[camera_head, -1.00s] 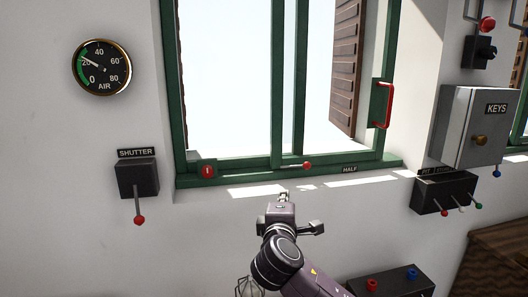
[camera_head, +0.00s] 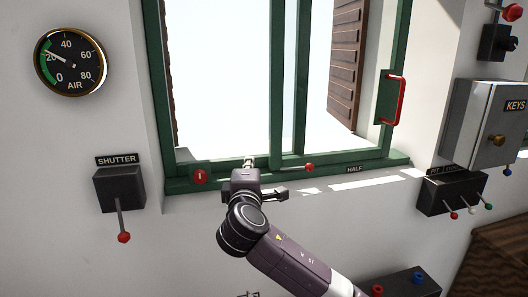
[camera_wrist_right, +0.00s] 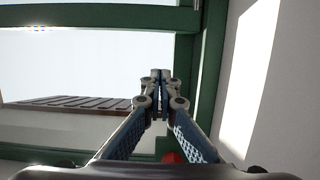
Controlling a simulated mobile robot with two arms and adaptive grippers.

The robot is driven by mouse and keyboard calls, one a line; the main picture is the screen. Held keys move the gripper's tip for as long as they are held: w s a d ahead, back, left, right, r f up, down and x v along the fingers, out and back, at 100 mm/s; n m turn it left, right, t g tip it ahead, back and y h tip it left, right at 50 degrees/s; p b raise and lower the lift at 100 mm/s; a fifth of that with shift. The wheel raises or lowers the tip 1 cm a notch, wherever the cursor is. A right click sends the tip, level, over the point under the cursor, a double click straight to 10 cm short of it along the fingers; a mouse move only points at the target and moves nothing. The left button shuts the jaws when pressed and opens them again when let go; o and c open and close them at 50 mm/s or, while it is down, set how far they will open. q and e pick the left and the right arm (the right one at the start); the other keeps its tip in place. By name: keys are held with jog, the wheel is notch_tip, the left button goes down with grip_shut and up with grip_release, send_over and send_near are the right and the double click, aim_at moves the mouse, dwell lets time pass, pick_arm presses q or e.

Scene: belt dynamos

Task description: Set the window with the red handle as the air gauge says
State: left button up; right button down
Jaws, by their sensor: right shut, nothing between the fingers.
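The round air gauge (camera_head: 71,62) hangs at upper left; its needle points near 20, by the upper end of the green band. The window (camera_head: 276,90) has a green frame, and its red handle (camera_head: 398,100) is on the right side. On the lower rail are a red plate (camera_head: 200,177), a red knob (camera_head: 309,167) and a HALF label (camera_head: 354,170). My right gripper (camera_head: 249,162) is shut and empty in front of the lower rail, between plate and knob. Its closed fingertips (camera_wrist_right: 160,76) show in the wrist view. My left gripper is out of view.
A SHUTTER lever box (camera_head: 120,190) is on the wall at left. At right are a grey KEYS box (camera_head: 490,120), a lever box (camera_head: 453,195) and a red-knobbed switch (camera_head: 500,42). A dark box with red and blue buttons (camera_head: 405,283) is at the bottom.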

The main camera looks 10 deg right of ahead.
jog(key=p+x, duration=0.1)
jog(key=x, duration=0.3)
jog(key=shift+w+r, duration=0.1)
jog(key=shift+w, duration=0.1)
jog(key=d+p, duration=0.2)
jog(key=d, duration=0.1)
jog(key=shift+w, duration=0.35)
jog(key=shift+d+p, duration=0.35)
jog(key=shift+d, duration=0.25)
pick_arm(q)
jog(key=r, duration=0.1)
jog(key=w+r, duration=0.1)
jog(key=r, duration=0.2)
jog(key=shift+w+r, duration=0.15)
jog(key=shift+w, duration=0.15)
pick_arm(e)
jog(key=shift+a, duration=0.1)
